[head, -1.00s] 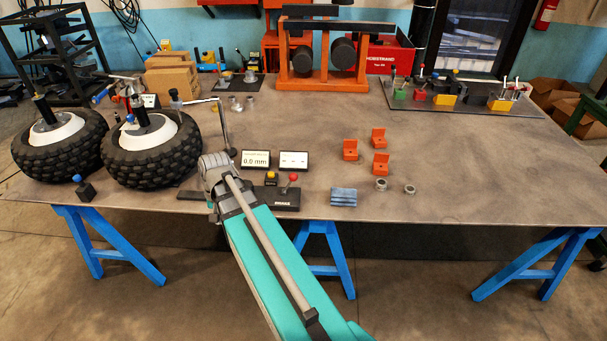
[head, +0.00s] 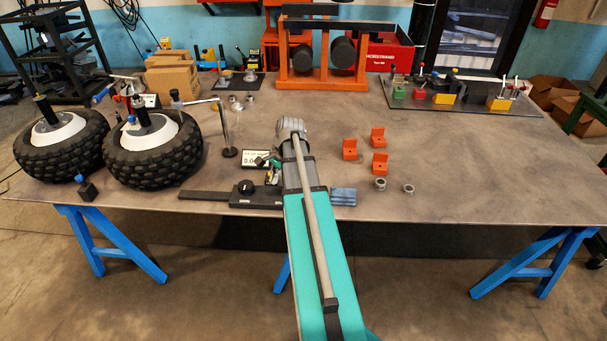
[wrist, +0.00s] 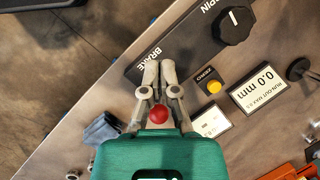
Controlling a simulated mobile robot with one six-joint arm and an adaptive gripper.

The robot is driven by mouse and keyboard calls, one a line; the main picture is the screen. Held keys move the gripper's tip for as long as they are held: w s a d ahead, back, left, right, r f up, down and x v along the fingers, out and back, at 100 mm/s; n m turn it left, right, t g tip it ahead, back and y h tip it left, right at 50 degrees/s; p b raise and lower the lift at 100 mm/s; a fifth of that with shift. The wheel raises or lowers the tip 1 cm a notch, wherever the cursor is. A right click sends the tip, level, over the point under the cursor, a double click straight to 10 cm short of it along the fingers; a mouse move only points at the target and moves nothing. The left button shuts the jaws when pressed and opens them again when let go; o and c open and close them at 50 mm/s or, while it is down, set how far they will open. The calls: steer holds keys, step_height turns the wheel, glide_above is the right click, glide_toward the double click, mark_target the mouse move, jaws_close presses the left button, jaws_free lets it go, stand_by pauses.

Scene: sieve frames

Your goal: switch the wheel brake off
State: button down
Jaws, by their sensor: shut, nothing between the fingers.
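The brake lever's red ball knob (wrist: 158,113) shows in the wrist view, between the base links of my gripper (wrist: 159,72). My gripper's two grey fingers are shut together and empty. Their tips point at the BRAKE label on the black control box (wrist: 190,48). I cannot tell whether the gripper touches the knob, and the lever's shaft is hidden. In the head view my arm hides the lever and the right part of the control box (head: 262,202).
The box carries a black SPIN dial (wrist: 232,25). Beside it are a yellow ZERO button (wrist: 214,87) and a display reading 0.0 mm (wrist: 264,90). Blue-grey blocks (head: 343,196) and orange brackets (head: 379,160) lie to the right. The table's right side (head: 500,170) is mostly clear.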

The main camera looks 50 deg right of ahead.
steer(key=s+d+r+m, duration=0.1)
steer(key=s+d+m, duration=0.1)
steer(key=d, duration=0.4)
steer(key=s+d+m+t+p, duration=0.1)
steer(key=s+d+m, duration=0.2)
steer(key=d, duration=0.3)
steer(key=s+d+r+m+t, duration=0.1)
steer(key=s+d+m, duration=0.1)
steer(key=d, duration=0.4)
steer(key=shift+s+d+r+m+y, duration=0.2)
steer(key=shift+r+m+y, duration=0.15)
steer(key=shift+m, duration=0.25)
steer(key=shift+f, duration=0.2)
steer(key=w+a+f+b, duration=0.5)
steer(key=a+f+b, duration=0.1)
steer(key=f+b, duration=0.1)
steer(key=shift+w+a+f+b, duration=0.2)
steer(key=shift+w+f+b, duration=0.1)
steer(key=shift+w+a+r, duration=0.1)
steer(key=shift+r, duration=0.05)
steer(key=shift+w+a+r+p, duration=0.1)
steer(key=shift+p, duration=0.35)
